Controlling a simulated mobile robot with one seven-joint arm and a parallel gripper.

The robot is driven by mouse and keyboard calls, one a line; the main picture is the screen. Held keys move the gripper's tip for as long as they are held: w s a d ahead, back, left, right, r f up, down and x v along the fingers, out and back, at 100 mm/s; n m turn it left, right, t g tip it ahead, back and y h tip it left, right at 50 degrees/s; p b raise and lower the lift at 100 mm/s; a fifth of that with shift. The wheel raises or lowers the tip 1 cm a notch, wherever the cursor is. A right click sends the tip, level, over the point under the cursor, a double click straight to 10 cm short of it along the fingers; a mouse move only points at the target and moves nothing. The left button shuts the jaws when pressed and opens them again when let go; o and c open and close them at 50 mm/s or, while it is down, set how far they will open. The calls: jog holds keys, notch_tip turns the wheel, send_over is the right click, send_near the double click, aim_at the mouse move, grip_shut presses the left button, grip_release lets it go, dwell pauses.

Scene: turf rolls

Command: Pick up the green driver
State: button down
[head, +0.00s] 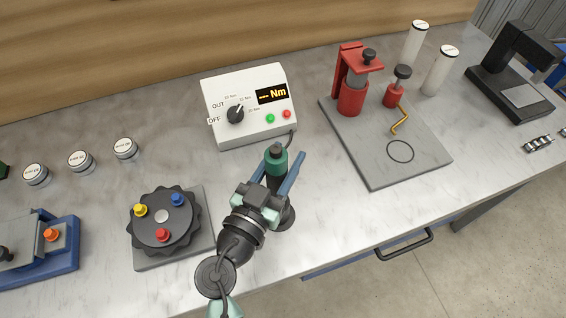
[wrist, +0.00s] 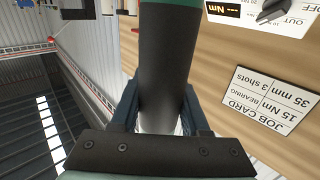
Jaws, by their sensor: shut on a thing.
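The green driver (head: 276,160) stands upright in front of the white torque box, with a green upper band, a dark cap and a dark body. My gripper (head: 279,172) is at the driver, with one blue finger on either side, and is shut on it. In the wrist view the dark driver body (wrist: 166,60) runs between the two blue fingers of my gripper (wrist: 160,112), with a green edge at the top. A round dark base (head: 286,218) shows below the driver, partly hidden by my gripper. I cannot tell whether the driver touches it.
The white torque box (head: 250,105) stands close behind the driver, its display reading "--- Nm". A black knobbed turntable (head: 163,218) is at left. A grey plate (head: 420,160) with a red press (head: 352,95) is at right. Bare counter lies between driver and plate.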

notch_tip(320, 180, up, 26)
jog(key=p, duration=0.7)
dwell(0.9)
dwell(1.2)
